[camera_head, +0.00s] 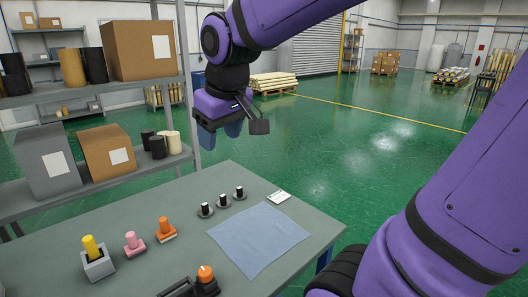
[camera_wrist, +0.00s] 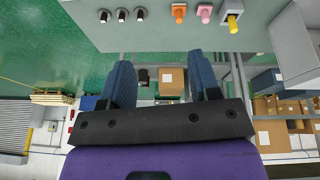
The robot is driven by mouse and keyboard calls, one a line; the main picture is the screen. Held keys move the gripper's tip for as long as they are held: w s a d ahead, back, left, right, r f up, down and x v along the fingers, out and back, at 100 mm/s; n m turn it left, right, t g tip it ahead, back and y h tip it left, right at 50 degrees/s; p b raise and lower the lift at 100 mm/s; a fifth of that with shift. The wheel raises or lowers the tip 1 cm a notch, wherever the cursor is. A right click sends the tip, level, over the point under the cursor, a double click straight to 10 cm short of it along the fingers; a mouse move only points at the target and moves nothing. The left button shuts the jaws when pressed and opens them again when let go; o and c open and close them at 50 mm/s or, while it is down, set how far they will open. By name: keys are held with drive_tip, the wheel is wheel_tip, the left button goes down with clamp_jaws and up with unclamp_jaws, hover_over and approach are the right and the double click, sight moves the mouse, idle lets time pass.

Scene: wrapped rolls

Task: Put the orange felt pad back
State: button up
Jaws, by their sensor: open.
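An orange upright piece (camera_head: 164,224) stands on a small orange-brown base on the grey table; which part is the felt pad I cannot tell. It also shows at the top of the wrist view (camera_wrist: 179,12). Beside it are a pink piece (camera_head: 131,239) on a pinkish base and a yellow piece (camera_head: 91,246) in a grey block. A second orange-topped item (camera_head: 205,273) sits on a dark body at the front edge. My gripper (camera_head: 219,134) is open and empty, with blue fingers, above and beyond the table's far edge. Both fingers show in the wrist view (camera_wrist: 160,70).
A blue cloth (camera_head: 259,238) lies flat on the table (camera_head: 185,201). Several small black-and-white items (camera_head: 222,201) stand behind it, with a white card (camera_head: 279,197) nearby. A shelf rack (camera_head: 90,178) with boxes and rolls stands to the left.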

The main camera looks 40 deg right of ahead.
drive_tip(key=s+m+t, duration=0.1)
drive_tip(key=s, duration=1)
drive_tip(key=shift+s+d+f+m, duration=0.25)
drive_tip(key=shift+s+d+m, duration=0.05)
drive_tip(key=shift+d, duration=0.15)
